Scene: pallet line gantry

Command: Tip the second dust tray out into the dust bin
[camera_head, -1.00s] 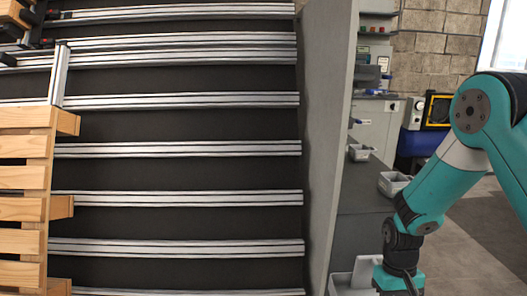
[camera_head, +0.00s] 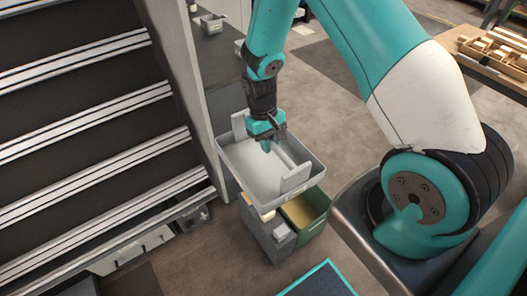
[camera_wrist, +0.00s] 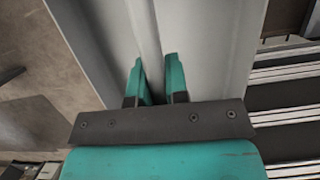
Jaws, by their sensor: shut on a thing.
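My gripper (camera_head: 266,147) is shut on a central ridge of a light grey dust tray (camera_head: 240,183), which I hold up. The tray looks nearly level and has upright plates at two ends. In the wrist view the two teal fingers (camera_wrist: 158,78) stand on either side of the grey ridge of the tray (camera_wrist: 205,45). No dust shows clearly in it. Below the tray, on the floor, stand a dark grey bin (camera_head: 273,244) and a green bin (camera_head: 312,228) with tan material inside. The tray hides part of both. I cannot tell which is the dust bin.
A grey bench (camera_head: 222,75) with a small grey tray (camera_head: 212,23) stands behind. A slatted line frame (camera_head: 90,140) and its grey side panel (camera_head: 165,60) rise at left. A wooden table (camera_head: 490,60) with blocks is at far right. A blue-edged panel (camera_head: 320,281) lies at the bottom.

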